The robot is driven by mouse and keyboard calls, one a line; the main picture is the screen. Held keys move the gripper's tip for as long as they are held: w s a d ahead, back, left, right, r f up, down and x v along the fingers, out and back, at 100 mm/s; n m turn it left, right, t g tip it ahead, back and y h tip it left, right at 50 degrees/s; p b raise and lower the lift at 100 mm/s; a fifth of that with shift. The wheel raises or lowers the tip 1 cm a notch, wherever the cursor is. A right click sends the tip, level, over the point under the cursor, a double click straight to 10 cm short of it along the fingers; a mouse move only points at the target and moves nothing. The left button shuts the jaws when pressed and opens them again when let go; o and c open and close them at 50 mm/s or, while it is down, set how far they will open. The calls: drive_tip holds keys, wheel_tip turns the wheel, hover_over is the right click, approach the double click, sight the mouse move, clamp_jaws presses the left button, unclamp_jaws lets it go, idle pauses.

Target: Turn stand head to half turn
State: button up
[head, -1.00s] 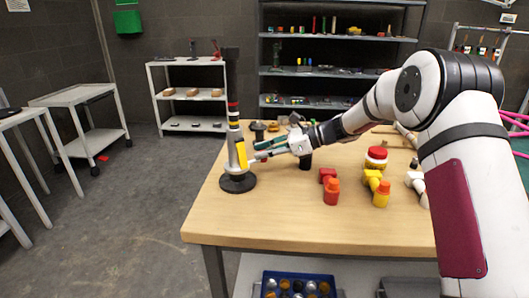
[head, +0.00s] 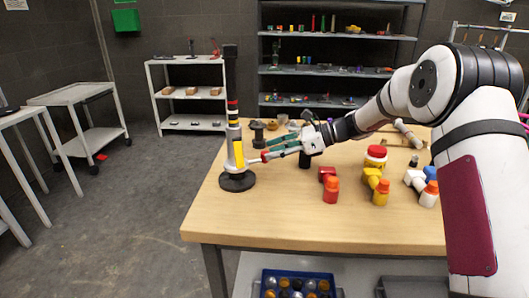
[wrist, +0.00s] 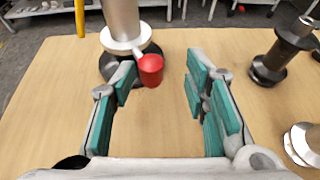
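The stand (head: 236,135) is upright near the table's left edge, with a round black base (head: 237,182), a grey post with a yellow strip (head: 239,152), striped bands and a tall black top. A short lever with a red knob (wrist: 150,70) sticks out from its post toward my gripper. My gripper (head: 269,151) is open, to the right of the stand, with teal finger pads. In the wrist view the knob lies between the fingertips, closer to the left finger. I cannot tell whether that finger touches it. The stand's top is outside the wrist view.
The wooden table (head: 290,215) also holds red (head: 330,187), yellow (head: 378,187) and white fittings to the right. A dark spool-like part (wrist: 283,50) stands right of my fingers. The table front is clear. Shelves stand behind and carts at left.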

drive_tip(key=v, duration=0.8)
drive_tip(key=shift+r, duration=0.35)
drive_tip(key=shift+s, duration=0.1)
drive_tip(key=shift+c, duration=0.2)
